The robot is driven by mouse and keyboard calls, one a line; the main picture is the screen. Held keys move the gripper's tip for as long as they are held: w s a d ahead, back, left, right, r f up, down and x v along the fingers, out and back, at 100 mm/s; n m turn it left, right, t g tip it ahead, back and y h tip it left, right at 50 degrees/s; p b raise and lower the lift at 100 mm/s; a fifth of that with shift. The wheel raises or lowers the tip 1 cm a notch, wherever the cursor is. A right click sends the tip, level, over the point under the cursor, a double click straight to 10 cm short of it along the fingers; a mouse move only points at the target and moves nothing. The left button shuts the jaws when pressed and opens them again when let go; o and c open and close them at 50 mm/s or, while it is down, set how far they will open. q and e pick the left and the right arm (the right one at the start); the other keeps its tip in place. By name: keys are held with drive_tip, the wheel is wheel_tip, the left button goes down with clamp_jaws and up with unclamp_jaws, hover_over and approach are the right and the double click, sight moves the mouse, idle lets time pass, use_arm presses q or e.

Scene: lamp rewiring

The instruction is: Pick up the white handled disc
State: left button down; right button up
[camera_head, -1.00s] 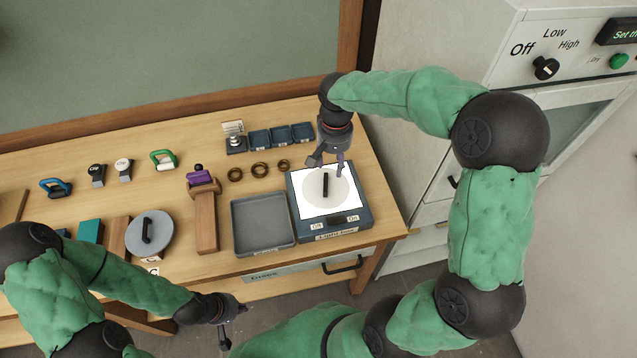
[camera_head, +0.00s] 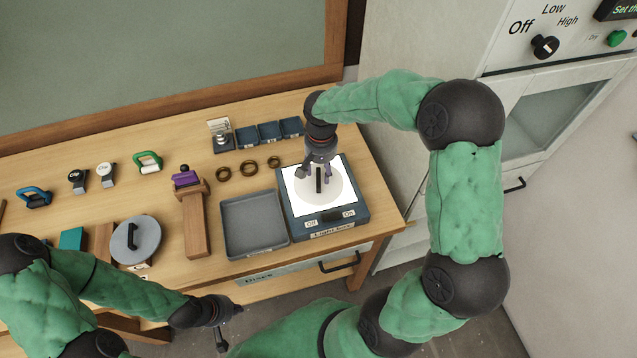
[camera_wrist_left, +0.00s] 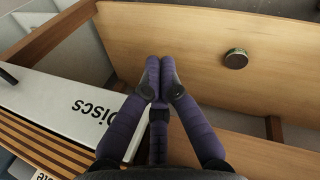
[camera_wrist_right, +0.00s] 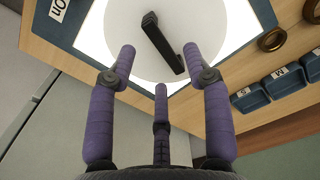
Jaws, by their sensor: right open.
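The white handled disc (camera_head: 334,197) lies on the lit panel of the light box (camera_head: 358,226). It is pale and round, with a black bar handle (camera_head: 319,180) standing across its middle. In the right wrist view the disc (camera_wrist_right: 205,30) and its handle (camera_wrist_right: 163,42) are just beyond my fingers. My right gripper (camera_head: 315,170) is open and empty, above the far part of the disc; the fingers (camera_wrist_right: 160,60) are spread with the handle ahead between them. My left gripper (camera_head: 222,335) hangs in front of the table; its purple fingertips (camera_wrist_left: 158,68) are together with nothing seen between them.
An empty grey tray (camera_head: 254,225) adjoins the light box on the left. Several small blue bins (camera_head: 268,133) and brass rings (camera_head: 249,167) lie behind. A grey handled disc (camera_head: 137,241) and a wooden stand (camera_head: 195,225) are further left. A cabinet (camera_head: 400,170) stands right.

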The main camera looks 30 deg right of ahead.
drive_tip(key=f, duration=0.3)
drive_tip(key=shift+w+f, duration=0.2)
drive_tip(key=shift+f, duration=0.05)
clamp_jaws()
drive_tip(key=shift+r, duration=0.2)
drive_tip(key=shift+r, duration=0.25)
wheel_tip(320, 180, up, 3)
drive_tip(key=shift+s, duration=0.15)
drive_tip(key=s+a+r+p, duration=0.2)
drive_tip(key=s+a+r, duration=0.1)
drive_tip(key=s+r, duration=0.6)
drive_tip(key=s, duration=0.4)
drive_tip(key=shift+s+a+r, duration=0.15)
drive_tip(key=shift+a, duration=0.05)
